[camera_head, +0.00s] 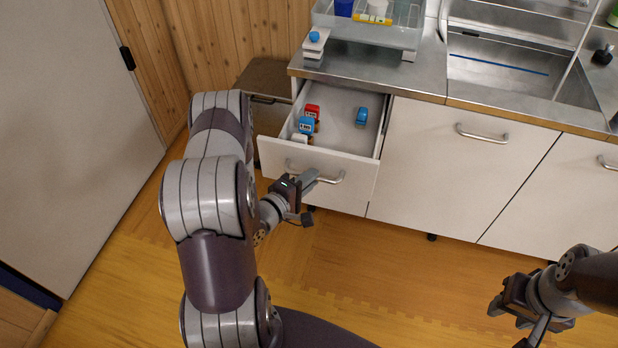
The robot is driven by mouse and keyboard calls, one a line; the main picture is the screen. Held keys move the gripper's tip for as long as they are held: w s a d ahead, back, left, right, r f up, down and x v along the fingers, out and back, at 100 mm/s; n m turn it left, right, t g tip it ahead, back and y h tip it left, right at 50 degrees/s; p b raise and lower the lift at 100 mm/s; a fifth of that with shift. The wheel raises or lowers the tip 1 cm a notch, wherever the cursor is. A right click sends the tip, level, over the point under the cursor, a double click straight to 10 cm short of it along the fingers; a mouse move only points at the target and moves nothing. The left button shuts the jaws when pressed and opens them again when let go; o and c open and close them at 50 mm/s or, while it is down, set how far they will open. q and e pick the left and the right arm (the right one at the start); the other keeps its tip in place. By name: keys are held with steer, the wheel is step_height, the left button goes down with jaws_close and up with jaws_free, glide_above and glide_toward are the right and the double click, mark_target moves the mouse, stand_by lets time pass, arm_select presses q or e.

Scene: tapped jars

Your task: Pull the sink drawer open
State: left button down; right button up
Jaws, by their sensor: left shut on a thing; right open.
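The white drawer (348,193) stands pulled out from the counter left of the sink. Its inside shows a red item (313,111), a blue item (306,126), another blue item (362,116) and a small white one. My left gripper (308,181) is shut on the drawer's metal bar handle (330,179). The fingertips partly hide the handle. My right gripper (497,306) is open and empty, low at the right, above the floor and away from the cabinets.
A metal sink (500,65) is set in the steel counter. A clear tray (375,38) and a small white stand (314,45) sit on the counter. Closed cabinet doors (465,165) are right of the drawer. The yellow floor (400,265) before them is clear.

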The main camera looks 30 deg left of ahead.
arm_select(q)
steer(key=c, duration=1.1)
jaws_free()
steer(key=shift+c, duration=0.2)
steer(key=shift+s, duration=0.1)
steer(key=v, duration=1.2)
steer(key=shift+s+p, duration=0.3)
steer(key=shift+p, duration=0.05)
steer(key=shift+a, duration=0.1)
